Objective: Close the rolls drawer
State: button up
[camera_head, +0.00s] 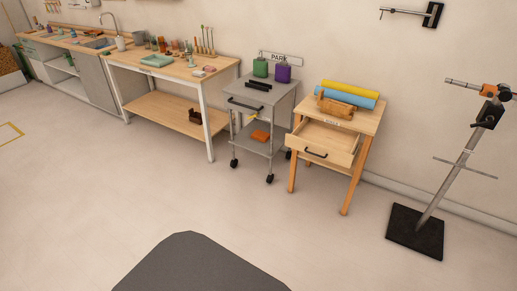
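The rolls drawer (321,147) is part of a small light-wood stand (368,125) near the back wall, right of centre. The drawer is pulled out toward the lower left, and its open inside shows. A dark bar handle (316,154) is on its front face. A yellow roll (351,94), a blue roll (345,102) and a brown wooden roll-shaped piece (335,107) lie on the stand's top. My gripper is not in view.
A grey wheeled cart (274,99) stands close to the left of the wooden stand. A metal pole on a black base plate (414,232) stands to the right. A long workbench (170,74) lines the left.

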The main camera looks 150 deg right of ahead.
aim_at(333, 143)
jog(key=z, duration=2.9)
jog(key=i, duration=0.1)
jog(key=z, duration=2.8)
